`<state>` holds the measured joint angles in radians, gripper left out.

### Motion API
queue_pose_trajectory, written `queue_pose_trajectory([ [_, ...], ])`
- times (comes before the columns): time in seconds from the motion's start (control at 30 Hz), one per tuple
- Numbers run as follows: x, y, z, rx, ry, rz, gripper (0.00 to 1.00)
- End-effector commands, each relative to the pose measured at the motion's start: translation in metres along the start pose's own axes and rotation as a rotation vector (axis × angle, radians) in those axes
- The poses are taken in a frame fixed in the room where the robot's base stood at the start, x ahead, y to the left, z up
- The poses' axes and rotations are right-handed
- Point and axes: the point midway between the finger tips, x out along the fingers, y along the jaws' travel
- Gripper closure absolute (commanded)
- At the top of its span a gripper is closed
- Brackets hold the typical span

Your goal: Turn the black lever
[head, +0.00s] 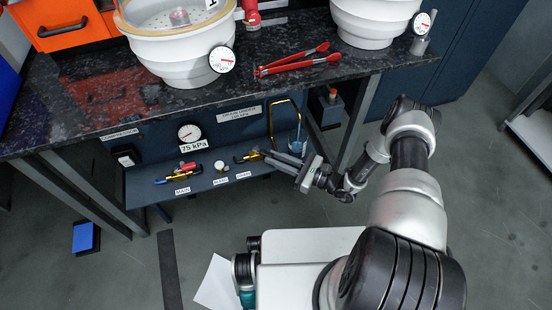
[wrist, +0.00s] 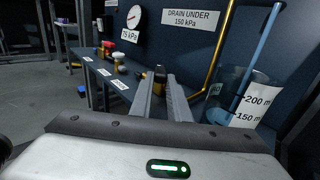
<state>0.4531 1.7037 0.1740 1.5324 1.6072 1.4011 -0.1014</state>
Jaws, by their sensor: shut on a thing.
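The black lever (wrist: 160,72) belongs to a brass valve (head: 243,159) at the right of the low shelf under the counter. In the wrist view the lever shows between my fingertips, partly hidden by them. My gripper (head: 270,156) reaches in from the right at the valve and is shut on the lever. It also shows in the wrist view (wrist: 161,82). The lever's exact angle is hard to tell.
A gauge (head: 189,133) marked 75 kPa and a sign (wrist: 190,18) reading "DRAIN UNDER 150 kPa" are on the back panel. A red-handled valve (head: 188,167) and a white knob (head: 220,166) are to the left. A brass pipe (wrist: 220,45) and beaker (wrist: 232,98) stand close right.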

Motion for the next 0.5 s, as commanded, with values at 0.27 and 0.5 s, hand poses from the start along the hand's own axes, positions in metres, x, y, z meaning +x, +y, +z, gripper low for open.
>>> queue_pose_trajectory([
  [0.27, 0.0009, -0.0109, 0.0006, -0.003, -0.002, 0.122, 1.0],
  [0.5, 0.0006, -0.0108, 0.0005, -0.001, -0.001, 0.13, 1.0],
])
